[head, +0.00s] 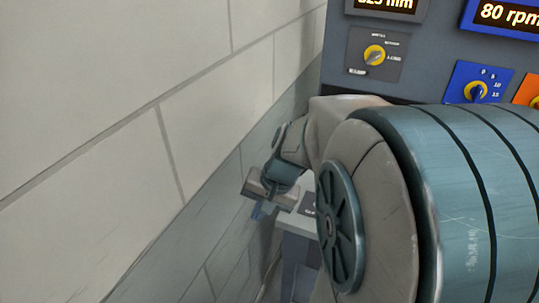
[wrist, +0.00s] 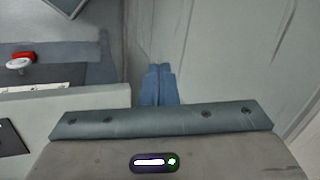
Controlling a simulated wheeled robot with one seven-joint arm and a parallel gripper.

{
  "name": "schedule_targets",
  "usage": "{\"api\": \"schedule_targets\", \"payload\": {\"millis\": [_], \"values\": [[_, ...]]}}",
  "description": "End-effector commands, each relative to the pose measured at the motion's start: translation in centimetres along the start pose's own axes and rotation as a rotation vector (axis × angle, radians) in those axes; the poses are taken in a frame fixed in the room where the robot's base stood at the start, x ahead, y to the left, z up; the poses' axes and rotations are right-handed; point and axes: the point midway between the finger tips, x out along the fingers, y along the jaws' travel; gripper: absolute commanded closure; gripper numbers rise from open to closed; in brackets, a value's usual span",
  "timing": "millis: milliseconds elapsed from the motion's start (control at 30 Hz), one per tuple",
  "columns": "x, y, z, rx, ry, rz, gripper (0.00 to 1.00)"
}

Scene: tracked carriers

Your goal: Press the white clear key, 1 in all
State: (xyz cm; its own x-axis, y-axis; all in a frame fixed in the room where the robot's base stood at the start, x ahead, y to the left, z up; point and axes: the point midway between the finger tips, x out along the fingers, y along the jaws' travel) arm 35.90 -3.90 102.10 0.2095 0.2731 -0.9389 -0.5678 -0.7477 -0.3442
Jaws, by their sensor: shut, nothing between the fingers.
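My gripper (head: 258,212) hangs low beside the wall in the head view, largely behind my own arm. In the wrist view its two blue fingers (wrist: 158,72) are together with nothing between them. A small white round-topped piece (wrist: 18,64) stands at the left edge of the wrist view, with a red piece touching or just behind it. I cannot tell whether this white piece is the clear key. The fingers are well to its right and apart from it. No key marked clear can be read in either view.
A dark panel carries a selector knob (head: 374,55), a blue-plated knob (head: 476,91) and lit displays, one reading 80 rpm (head: 508,14). A pale block wall (head: 90,80) runs close along the left. A light grey ledge (wrist: 70,105) lies left of the fingers.

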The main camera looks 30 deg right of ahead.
Motion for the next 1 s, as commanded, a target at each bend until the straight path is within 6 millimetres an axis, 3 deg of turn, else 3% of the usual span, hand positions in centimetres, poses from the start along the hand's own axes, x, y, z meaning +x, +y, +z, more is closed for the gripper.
{"api": "schedule_targets", "payload": {"millis": [167,300,500,700,1000], "values": [[-0.9,2.3,-6.7,0.429,-0.008,-0.175,1.0],[-1.5,6.0,-11.8,0.747,0.02,-0.319,1.0],[-2.1,11.9,-16.7,1.081,0.076,-0.476,1.0],[-2.3,14.8,-18.4,1.214,0.107,-0.541,1.0],[-2.3,14.9,-18.5,1.222,0.11,-0.546,1.0]]}}
